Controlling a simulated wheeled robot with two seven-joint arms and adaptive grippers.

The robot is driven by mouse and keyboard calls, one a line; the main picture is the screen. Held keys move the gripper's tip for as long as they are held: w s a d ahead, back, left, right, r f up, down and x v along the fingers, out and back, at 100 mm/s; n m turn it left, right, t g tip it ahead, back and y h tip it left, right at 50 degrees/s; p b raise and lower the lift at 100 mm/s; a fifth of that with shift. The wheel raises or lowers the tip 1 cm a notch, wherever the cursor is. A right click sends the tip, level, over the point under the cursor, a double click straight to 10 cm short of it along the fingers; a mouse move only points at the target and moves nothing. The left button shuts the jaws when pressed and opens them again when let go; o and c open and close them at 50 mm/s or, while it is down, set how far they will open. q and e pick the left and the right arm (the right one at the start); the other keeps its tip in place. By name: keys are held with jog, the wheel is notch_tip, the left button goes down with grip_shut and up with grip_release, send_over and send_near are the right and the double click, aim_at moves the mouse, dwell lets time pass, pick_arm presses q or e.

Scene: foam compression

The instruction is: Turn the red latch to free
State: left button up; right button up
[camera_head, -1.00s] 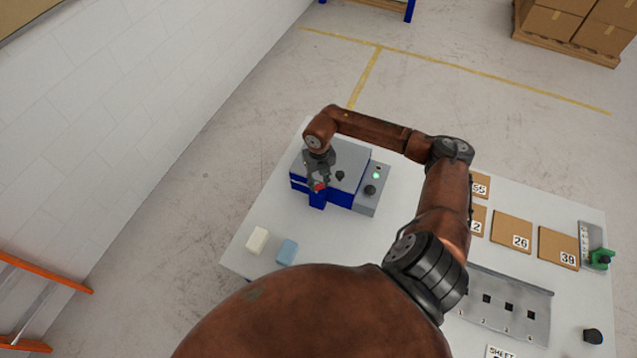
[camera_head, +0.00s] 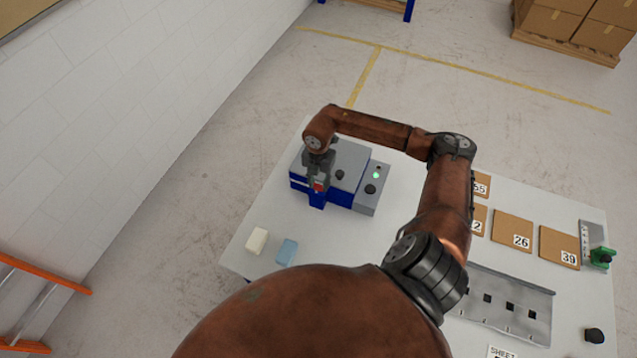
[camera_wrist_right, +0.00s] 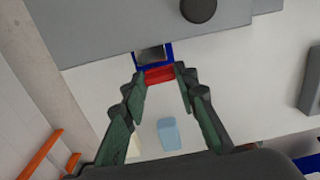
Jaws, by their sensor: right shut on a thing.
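The red latch (camera_head: 318,187) is on the front of the grey and blue machine (camera_head: 348,160), above a blue block at its front edge. It also shows in the right wrist view (camera_wrist_right: 160,74), between the fingertips. My right gripper (camera_head: 317,180) reaches down over the machine's front and is shut on the red latch. In the wrist view its two green-padded fingers (camera_wrist_right: 161,80) stand at either side of the latch. The gripper partly hides the latch in the head view. My left gripper is not in view.
A dark knob (camera_head: 340,175) is on the machine top. A grey control box with a lit green lamp (camera_head: 376,176) stands at its right. A cream block (camera_head: 256,240) and a light blue block (camera_head: 287,252) lie in front. Numbered brown panels (camera_head: 512,232) lie to the right.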

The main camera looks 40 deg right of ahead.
aim_at(319, 185)
jog(key=shift+d+m, duration=0.1)
jog(key=shift+m, duration=0.2)
jog(key=o, duration=1.2)
jog(key=shift+c, duration=0.2)
notch_tip(319, 185, up, 12)
dwell(0.4)
